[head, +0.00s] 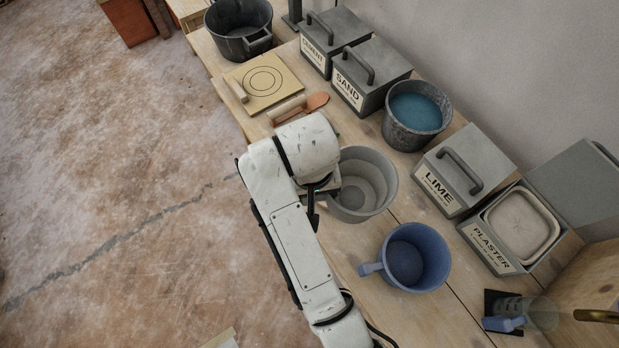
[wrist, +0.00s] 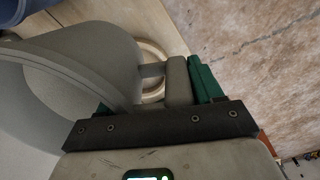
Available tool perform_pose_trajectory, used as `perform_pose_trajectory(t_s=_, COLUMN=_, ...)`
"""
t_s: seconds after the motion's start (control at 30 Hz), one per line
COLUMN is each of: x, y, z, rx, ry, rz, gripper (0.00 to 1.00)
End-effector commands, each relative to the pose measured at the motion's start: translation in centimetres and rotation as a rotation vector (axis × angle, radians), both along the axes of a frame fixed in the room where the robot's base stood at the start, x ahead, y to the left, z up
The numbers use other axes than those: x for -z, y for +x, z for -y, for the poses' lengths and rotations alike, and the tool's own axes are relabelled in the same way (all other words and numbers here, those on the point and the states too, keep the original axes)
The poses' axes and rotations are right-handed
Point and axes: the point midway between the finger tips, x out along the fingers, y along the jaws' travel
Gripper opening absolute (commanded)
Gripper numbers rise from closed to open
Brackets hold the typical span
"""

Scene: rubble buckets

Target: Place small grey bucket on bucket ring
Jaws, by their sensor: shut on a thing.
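The small grey bucket (head: 376,170) is in the middle of the head view, beside the end of my arm. My gripper (head: 322,188) is at its left side, mostly hidden by my arm. In the wrist view, the green-padded fingers are shut on the bucket's side handle (wrist: 178,80), and the bucket wall (wrist: 85,60) fills the left. A pale round ring (wrist: 152,52), probably the bucket ring, shows partly behind the handle on the wooden bench. The bucket hides the rest of it. I cannot tell whether the bucket touches it.
A blue bucket with a handle (head: 418,257) stands close in front. A water-filled bucket (head: 414,118) stands behind. LIME (head: 462,168), SAND (head: 371,77) and PLASTER (head: 490,246) boxes line the wall.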

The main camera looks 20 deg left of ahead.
Motion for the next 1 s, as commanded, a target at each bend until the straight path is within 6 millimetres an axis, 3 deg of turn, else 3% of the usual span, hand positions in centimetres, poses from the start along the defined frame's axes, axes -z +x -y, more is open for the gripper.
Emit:
perform_pose_trajectory(t_s=0.07, x=1.2, y=1.6, z=-1.0, rx=0.002, ry=0.001, rz=0.001, gripper=0.01)
perform_pose_trajectory(t_s=0.2, x=1.6, y=3.3, z=-2.2, rx=0.001, ry=-0.001, rz=-0.003, gripper=0.01)
perform_pose_trajectory(t_s=0.5, x=5.9, y=6.1, z=-4.1, rx=0.001, ry=-0.002, rz=-0.001, gripper=0.01)
perform_pose_trajectory(t_s=0.8, x=7.4, y=7.1, z=-4.8, rx=0.001, ry=0.000, rz=0.000, gripper=0.01)
perform_pose_trajectory(t_s=1.0, x=10.1, y=7.1, z=-4.8, rx=0.000, ry=-0.002, rz=-0.001, gripper=0.01)
